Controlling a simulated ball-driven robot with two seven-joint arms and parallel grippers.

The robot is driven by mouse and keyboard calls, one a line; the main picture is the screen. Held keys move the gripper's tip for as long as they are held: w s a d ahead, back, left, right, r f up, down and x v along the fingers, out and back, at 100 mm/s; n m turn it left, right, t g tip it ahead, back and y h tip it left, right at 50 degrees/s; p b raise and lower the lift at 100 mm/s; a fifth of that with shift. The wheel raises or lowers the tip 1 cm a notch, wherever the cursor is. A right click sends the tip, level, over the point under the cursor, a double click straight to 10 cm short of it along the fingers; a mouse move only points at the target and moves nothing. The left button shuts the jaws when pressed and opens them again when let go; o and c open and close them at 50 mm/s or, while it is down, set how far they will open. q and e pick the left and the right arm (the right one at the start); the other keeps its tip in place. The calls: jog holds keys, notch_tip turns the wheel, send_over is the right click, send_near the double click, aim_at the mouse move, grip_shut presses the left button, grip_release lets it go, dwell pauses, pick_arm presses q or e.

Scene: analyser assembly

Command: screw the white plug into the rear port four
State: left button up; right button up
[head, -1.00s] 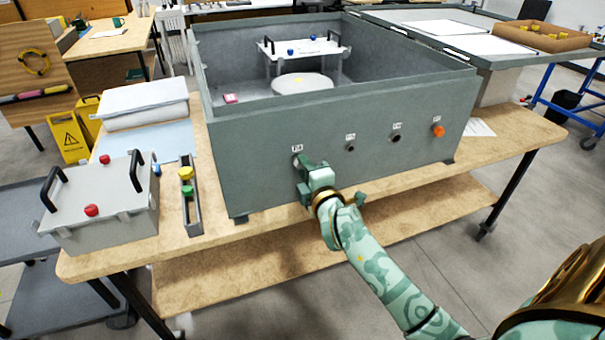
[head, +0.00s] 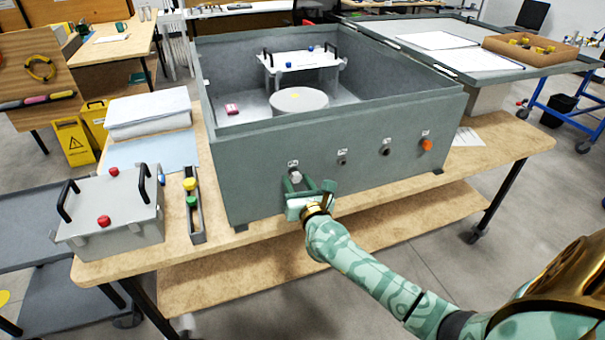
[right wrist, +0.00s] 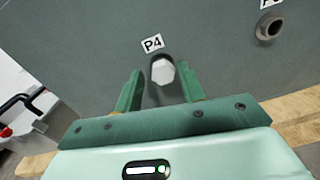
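The white plug (head: 295,176) sits in the port under the leftmost label on the analyser's grey front wall (head: 250,185). In the right wrist view the white plug (right wrist: 162,71) has a hexagonal face and sits directly below the P4 label (right wrist: 152,44). How deep it sits cannot be told. My right gripper (head: 304,183) is just in front of and below the plug. Its fingers (right wrist: 160,85) are spread wide, one on each side of the plug, with visible gaps and nothing held. My left gripper is not in view.
More ports (head: 386,150) line the wall to the right, the last with an orange plug (head: 426,144). A narrow rack (head: 196,220) with yellow and green plugs and a grey handled box (head: 120,215) stand left on the wooden table (head: 180,255). Space before the wall is free.

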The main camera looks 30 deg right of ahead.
jog(key=n, duration=0.1)
jog(key=n+p, duration=0.1)
jog(key=n, duration=0.1)
jog(key=n+p, duration=0.1)
jog(key=n, duration=0.1)
jog(key=shift+a+r, duration=0.1)
jog(key=shift+r, duration=0.2)
jog(key=shift+f+n, duration=0.15)
jog(key=shift+n, duration=0.85)
jog(key=shift+f+n, duration=0.15)
jog(key=shift+n, duration=0.15)
jog(key=shift+f, duration=0.1)
grip_shut()
jog(key=shift+s+n+y+p, duration=0.1)
jog(key=shift+n+y+p, duration=0.2)
jog(key=shift+y+p, duration=0.35)
